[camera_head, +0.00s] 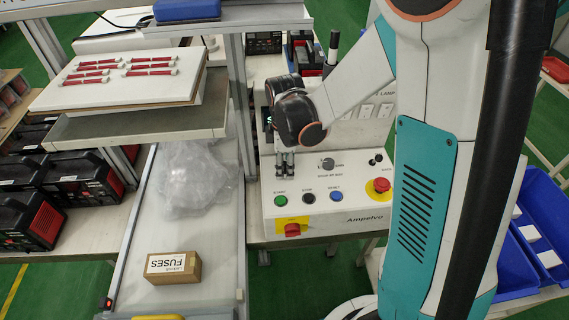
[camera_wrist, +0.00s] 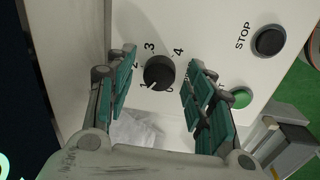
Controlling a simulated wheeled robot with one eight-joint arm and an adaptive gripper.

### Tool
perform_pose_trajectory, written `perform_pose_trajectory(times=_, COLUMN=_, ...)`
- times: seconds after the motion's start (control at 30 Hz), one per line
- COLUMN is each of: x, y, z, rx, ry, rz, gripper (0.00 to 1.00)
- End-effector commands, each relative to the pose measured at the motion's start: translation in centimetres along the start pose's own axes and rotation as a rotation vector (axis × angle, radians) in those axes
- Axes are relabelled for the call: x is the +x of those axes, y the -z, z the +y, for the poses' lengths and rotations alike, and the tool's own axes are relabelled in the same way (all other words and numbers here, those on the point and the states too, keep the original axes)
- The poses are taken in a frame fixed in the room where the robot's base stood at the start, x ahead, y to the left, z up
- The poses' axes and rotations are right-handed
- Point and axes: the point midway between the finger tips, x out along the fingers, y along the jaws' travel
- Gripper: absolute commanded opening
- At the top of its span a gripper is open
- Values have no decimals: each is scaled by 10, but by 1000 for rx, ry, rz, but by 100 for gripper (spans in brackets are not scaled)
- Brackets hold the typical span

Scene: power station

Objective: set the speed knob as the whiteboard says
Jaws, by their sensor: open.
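The speed knob (camera_wrist: 159,72) is round and black, on a white panel with a printed scale from 0 to 4 around it. Its white mark points down-left, near the 1. My gripper (camera_wrist: 161,80) is open, with one teal-padded finger on each side of the knob. I cannot tell whether either pad touches it. In the head view my gripper (camera_head: 285,165) reaches down at the left part of the control box (camera_head: 350,222) and hides the knob. No whiteboard shows in either view.
Green (camera_head: 281,199), black (camera_head: 308,197) and blue (camera_head: 336,196) buttons line the box front. A red switch (camera_head: 292,230) is below them, and a red stop button (camera_head: 382,184) is at right. Another knob (camera_head: 327,164) is beside my gripper. A fuse box (camera_head: 172,267) lies left.

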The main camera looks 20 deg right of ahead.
Motion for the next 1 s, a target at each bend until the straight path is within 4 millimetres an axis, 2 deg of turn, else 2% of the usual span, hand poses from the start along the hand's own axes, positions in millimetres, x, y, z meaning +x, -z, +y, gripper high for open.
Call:
perform_pose_trajectory(times=0.2, x=0, y=0, z=0, rx=0, ry=0, rz=0, gripper=47)
perform_pose_trajectory(times=0.4, x=0, y=0, z=0, rx=0, ry=0, rz=0, gripper=5)
perform_pose_trajectory(times=0.77, x=0, y=0, z=0, rx=35, ry=0, rz=-2, gripper=4)
perform_pose_trajectory(times=1.0, x=0, y=0, z=0, rx=168, ry=0, rz=-11, gripper=4)
